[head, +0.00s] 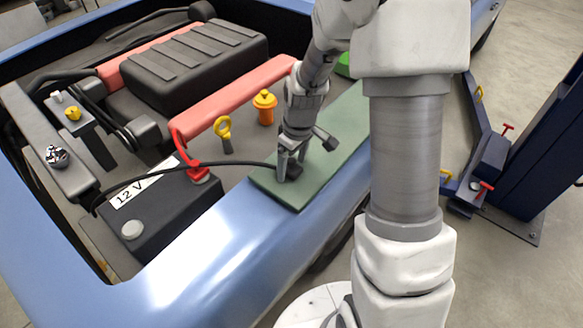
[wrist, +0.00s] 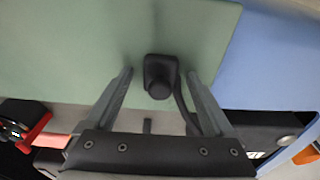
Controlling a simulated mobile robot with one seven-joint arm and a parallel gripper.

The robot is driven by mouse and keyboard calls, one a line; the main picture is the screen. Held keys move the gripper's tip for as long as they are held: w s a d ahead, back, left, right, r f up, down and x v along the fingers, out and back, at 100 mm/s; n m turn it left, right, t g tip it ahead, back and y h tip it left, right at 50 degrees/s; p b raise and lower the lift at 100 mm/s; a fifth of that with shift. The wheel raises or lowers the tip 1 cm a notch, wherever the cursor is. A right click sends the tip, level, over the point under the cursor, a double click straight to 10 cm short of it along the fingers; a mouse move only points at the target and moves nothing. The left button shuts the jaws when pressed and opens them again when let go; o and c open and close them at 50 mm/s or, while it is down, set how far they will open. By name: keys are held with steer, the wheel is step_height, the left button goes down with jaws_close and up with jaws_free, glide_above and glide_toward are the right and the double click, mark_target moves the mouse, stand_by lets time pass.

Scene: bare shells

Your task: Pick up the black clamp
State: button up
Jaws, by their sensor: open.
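The black clamp (wrist: 160,76) lies on the green mat (wrist: 60,50), with its black cable running off beside my right-hand finger in the wrist view. In the head view the clamp (head: 294,170) is a small dark shape at the mat's near-left end, partly hidden by my fingers. My gripper (head: 288,171) points down over it and is open. In the wrist view the clamp sits between the two fingertips, with a gap on each side. I cannot tell whether the fingertips touch the mat.
A black 12 V battery (head: 150,220) with a red clamp (head: 198,173) stands left of the mat. The black cable (head: 225,164) runs over it to my gripper. A yellow dipstick handle (head: 223,130) and an orange cap (head: 265,107) stand behind. The blue fender (head: 230,245) lies in front.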

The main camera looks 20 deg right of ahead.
jaws_close()
stand_by(0.4)
